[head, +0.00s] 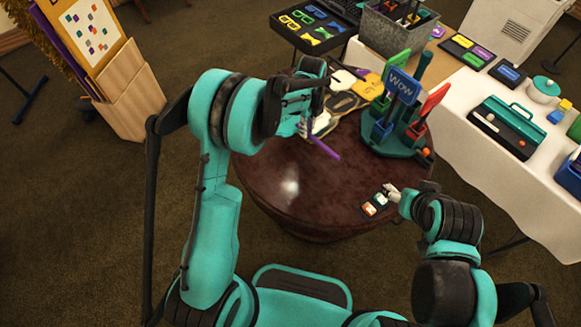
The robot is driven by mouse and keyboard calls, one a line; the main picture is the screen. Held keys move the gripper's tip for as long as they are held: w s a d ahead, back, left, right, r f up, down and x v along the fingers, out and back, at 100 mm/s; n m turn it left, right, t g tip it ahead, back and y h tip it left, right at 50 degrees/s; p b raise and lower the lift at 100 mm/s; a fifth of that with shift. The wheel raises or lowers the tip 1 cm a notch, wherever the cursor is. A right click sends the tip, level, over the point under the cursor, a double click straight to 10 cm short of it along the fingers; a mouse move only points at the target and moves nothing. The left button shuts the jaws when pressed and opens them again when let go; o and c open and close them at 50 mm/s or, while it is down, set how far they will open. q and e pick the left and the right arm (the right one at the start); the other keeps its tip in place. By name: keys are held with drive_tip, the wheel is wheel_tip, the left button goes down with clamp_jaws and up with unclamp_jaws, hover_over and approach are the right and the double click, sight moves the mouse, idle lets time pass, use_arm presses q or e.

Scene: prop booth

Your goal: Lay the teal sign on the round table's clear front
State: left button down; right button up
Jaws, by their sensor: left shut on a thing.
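My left gripper (303,124) is shut on a thin purple piece (325,149) above the left part of the dark round table (290,192). The piece slants down to the right; its other end is hidden by the gripper, and I cannot tell whether it belongs to the teal sign. No teal sign face shows clearly. A sign stand with a teal base (388,142) stands at the table's right back. It holds a blue "Wow" sign (402,86), a red sign (434,100) and a green one. My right gripper (391,190) is low at the table's right front; its jaws are too small to read.
A small dark card with orange and white patches (374,205) lies beside my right gripper. Yellow, white and black props (345,97) cover the table's back. The table's front left and middle are bare. A white-clothed table (470,165) with a teal case (506,127) stands right.

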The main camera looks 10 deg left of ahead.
use_arm(q)
drive_tip(key=shift+w+d+f+m, duration=0.1)
drive_tip(key=shift+f+m, duration=0.15)
drive_tip(key=shift+m, duration=0.15)
drive_tip(key=b, duration=0.4)
hover_over(285, 171)
wheel_tip(285, 171, down, 7)
drive_tip(key=shift+r, duration=0.1)
wheel_tip(285, 171, down, 4)
drive_tip(key=shift+f+b, duration=0.15)
drive_tip(key=shift+b, duration=0.9)
drive_tip(key=c, duration=1.9)
unclamp_jaws()
drive_tip(key=o, duration=0.4)
drive_tip(key=shift+c, duration=0.2)
